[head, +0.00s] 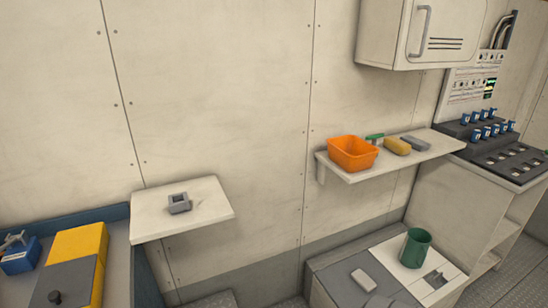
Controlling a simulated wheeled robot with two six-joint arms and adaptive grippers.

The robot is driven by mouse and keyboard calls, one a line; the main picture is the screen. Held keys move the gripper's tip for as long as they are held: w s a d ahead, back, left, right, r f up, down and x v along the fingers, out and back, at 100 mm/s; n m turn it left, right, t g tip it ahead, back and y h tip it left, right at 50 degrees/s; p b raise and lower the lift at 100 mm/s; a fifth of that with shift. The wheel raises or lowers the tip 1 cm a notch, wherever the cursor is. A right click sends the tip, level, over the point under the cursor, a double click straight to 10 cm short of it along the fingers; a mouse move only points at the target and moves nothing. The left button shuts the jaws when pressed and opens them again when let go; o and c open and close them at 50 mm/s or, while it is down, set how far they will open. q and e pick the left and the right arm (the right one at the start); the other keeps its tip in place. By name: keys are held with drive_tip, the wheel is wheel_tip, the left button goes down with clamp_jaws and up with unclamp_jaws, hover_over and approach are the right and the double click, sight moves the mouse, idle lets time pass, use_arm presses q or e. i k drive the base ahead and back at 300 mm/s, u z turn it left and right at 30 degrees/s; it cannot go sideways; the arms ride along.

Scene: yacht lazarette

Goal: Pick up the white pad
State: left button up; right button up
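A small white pad (363,280) lies flat on the dark grey part of the low locker top (336,283) at the bottom right of the head view. It looks like a rounded rectangular block, and nothing covers it. Neither of my grippers is in the head view.
A green cup (415,248) stands right of the pad on a pale panel (388,262). Above, a wall shelf (428,152) holds an orange bin (352,153), a yellow sponge-like block (397,146) and a grey block (416,143). A left shelf (150,222) holds a grey square part (179,204).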

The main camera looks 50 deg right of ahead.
sight(366, 284)
drive_tip(key=z, duration=0.05)
drive_tip(key=k, duration=0.5)
drive_tip(key=z, duration=0.5)
drive_tip(key=i, duration=0.3)
drive_tip(key=z, duration=3.25)
drive_tip(key=i, duration=2.7)
drive_tip(key=u, duration=0.4)
